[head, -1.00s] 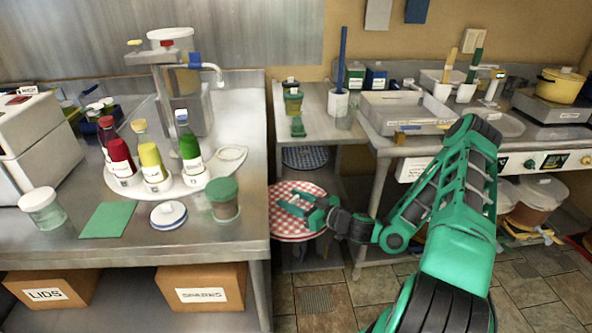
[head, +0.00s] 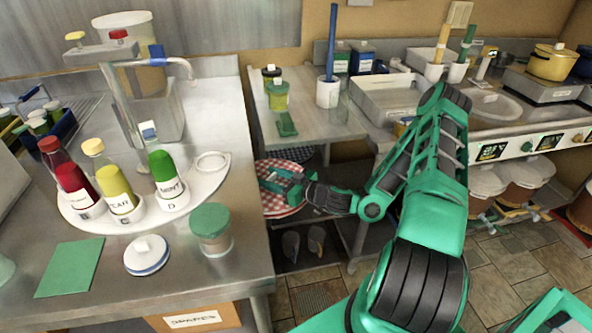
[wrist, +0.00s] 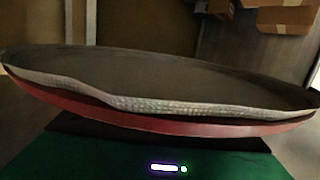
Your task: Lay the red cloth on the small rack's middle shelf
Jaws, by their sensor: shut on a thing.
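The red cloth (head: 278,206) is a round red-and-white checked piece, held out at the front of the small rack (head: 318,125). My gripper (head: 284,183) is shut on it, with its green fingers across the cloth's face. In the wrist view the cloth (wrist: 160,127) spans almost the whole width as a thin sheet with a red edge and a pale checked rim. A blue-and-white checked cloth (head: 296,154) lies on a rack shelf below the top, just behind the red one. The held cloth and my arm hide part of the rack's shelves.
A steel counter (head: 225,270) with bottles, a green-lidded jar (head: 211,230) and a white lid stands close on the left. Grey cups (head: 291,245) stand low in the rack. My arm passes beside the sink bench (head: 385,135) on the right. Brown boxes show in the wrist view.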

